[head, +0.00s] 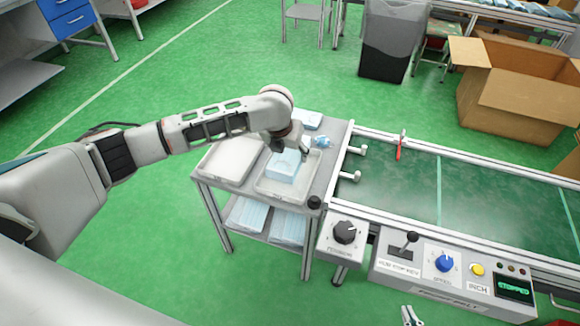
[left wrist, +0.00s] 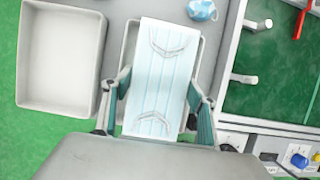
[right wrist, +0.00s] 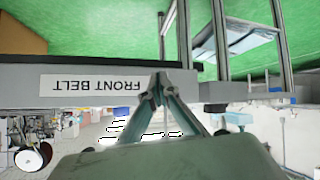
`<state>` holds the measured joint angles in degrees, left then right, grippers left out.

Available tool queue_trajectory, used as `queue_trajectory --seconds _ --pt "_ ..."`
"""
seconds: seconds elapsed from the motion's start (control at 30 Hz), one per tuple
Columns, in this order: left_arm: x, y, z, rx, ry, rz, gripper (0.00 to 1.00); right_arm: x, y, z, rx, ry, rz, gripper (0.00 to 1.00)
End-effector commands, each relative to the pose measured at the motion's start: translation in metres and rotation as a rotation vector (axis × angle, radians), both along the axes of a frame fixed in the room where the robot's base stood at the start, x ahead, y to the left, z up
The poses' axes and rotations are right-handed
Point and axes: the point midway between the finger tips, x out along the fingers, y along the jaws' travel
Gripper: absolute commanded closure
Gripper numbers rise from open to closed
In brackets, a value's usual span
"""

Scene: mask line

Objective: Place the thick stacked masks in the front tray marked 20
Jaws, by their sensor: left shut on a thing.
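A thick pale blue stack of masks (head: 283,168) shows in the head view at the right-hand tray (head: 270,193) on the cart; whether it rests on the tray floor I cannot tell. In the left wrist view the stack (left wrist: 155,75) lies between my left gripper's fingers (left wrist: 159,92), which close on its long sides. In the head view my left gripper (head: 287,150) points down over it. My right gripper (head: 411,316) shows at the bottom edge; in the right wrist view its fingertips (right wrist: 155,82) meet, with nothing between them. No 20 marking is readable.
An empty tray (head: 224,166) stands left of the masks' tray. More masks (head: 248,215) are on the lower shelf. A green conveyor (head: 405,185) with a control panel (head: 440,265) stands right.

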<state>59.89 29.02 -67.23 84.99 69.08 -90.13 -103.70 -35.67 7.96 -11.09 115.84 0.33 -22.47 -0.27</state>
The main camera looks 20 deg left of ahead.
Motion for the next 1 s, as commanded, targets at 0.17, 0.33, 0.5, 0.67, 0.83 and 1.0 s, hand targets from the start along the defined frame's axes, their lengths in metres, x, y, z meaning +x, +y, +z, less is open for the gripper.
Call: queue_trajectory --seconds 0.17,0.33,0.5,0.67,0.83,1.0 --pt "0.0 -0.001 -0.009 -0.001 -0.001 0.0 0.64 0.003 0.0 0.001 0.0 -0.008 0.001 1.0" --pt "-0.001 -0.001 -0.035 0.0 0.005 -0.001 0.64 -0.002 0.0 -0.009 -0.005 0.005 0.004 1.0" --pt "-0.001 -0.001 -0.062 -0.002 0.004 -0.001 0.64 -0.008 -0.001 -0.021 -0.016 0.023 0.008 1.0" --pt "0.0 -0.001 -0.062 -0.001 -0.002 -0.001 0.64 -0.007 -0.001 -0.018 -0.02 0.019 0.009 1.0" --pt "0.0 -0.001 -0.062 -0.001 -0.002 0.0 0.64 -0.005 -0.001 -0.015 -0.018 0.014 0.009 1.0" --pt "0.0 0.0 -0.063 0.0 -0.001 -0.001 0.26 -0.005 -0.002 -0.015 -0.017 0.011 0.008 1.0"
